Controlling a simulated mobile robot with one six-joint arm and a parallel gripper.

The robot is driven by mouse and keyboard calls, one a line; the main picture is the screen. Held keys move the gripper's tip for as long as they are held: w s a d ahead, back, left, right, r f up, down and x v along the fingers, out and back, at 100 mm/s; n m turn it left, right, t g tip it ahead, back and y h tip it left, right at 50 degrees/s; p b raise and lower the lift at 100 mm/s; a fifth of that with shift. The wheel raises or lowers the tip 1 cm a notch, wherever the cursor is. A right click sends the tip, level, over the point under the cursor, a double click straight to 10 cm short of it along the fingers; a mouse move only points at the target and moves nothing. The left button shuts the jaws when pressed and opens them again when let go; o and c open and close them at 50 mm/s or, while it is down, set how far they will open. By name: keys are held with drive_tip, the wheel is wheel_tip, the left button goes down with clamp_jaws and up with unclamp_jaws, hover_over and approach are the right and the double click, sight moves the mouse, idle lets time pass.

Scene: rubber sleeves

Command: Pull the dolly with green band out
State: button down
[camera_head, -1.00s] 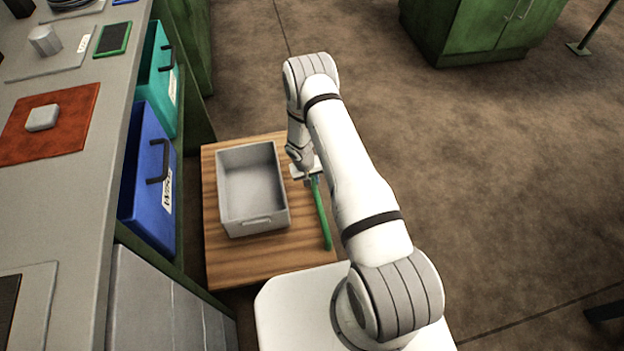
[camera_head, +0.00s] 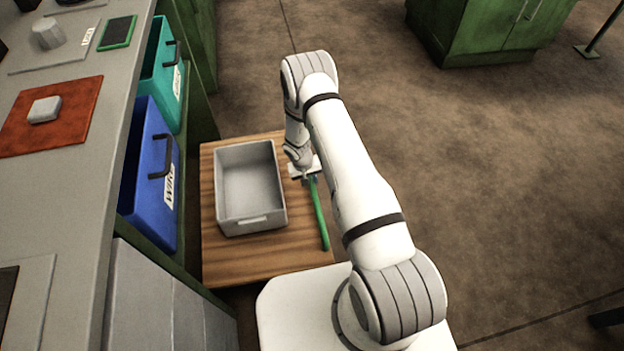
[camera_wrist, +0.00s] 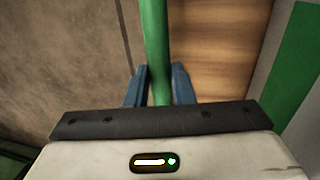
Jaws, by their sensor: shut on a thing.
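The dolly (camera_head: 232,268) is a low wooden platform on the floor beside the bench, with a grey bin (camera_head: 226,221) on it. A green handle bar (camera_head: 320,222) runs along its right side. My gripper (camera_head: 310,177) is at the bar's far end, right of the bin. In the wrist view the blue fingers of my gripper (camera_wrist: 158,76) are shut on the green handle bar (camera_wrist: 155,38), and the dolly's wood (camera_wrist: 217,50) shows beside it. A green strip (camera_wrist: 291,68) shows at the right edge. The dolly's wheels are hidden.
The bench (camera_head: 75,205) runs along the left, with a blue bin (camera_head: 137,188) and a teal bin (camera_head: 154,92) at its side, close to the dolly. A green cabinet (camera_head: 465,35) stands at the back. The floor (camera_head: 500,190) to the right is largely clear.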

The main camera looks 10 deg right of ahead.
drive_tip(key=c, duration=1.3)
unclamp_jaws()
drive_tip(key=shift+o, duration=0.2)
wheel_tip(320, 180, up, 8)
drive_tip(key=a+p, duration=0.1)
drive_tip(key=p, duration=0.1)
drive_tip(key=shift+a+f, duration=0.15)
drive_tip(key=shift+a, duration=0.15)
drive_tip(key=s+d+r+p, duration=0.15)
drive_tip(key=r+p, duration=0.35)
drive_tip(key=r, duration=1)
drive_tip(key=s+d+r+t+p, duration=0.15)
drive_tip(key=r+p, duration=0.35)
drive_tip(key=r, duration=1.1)
drive_tip(key=s+d+r+p, duration=0.15)
drive_tip(key=r+p, duration=0.25)
drive_tip(key=r, duration=1.1)
drive_tip(key=s+r+y+p, duration=0.1)
drive_tip(key=s+r+p, duration=0.5)
drive_tip(key=s+r, duration=0.5)
drive_tip(key=s+r+t+y+p, duration=0.1)
drive_tip(key=s+r+p, duration=0.6)
drive_tip(key=s+r, duration=0.5)
drive_tip(key=w+v, duration=0.1)
drive_tip(key=v, duration=0.4)
drive_tip(key=shift+a+r, duration=0.35)
drive_tip(key=shift+r, duration=0.05)
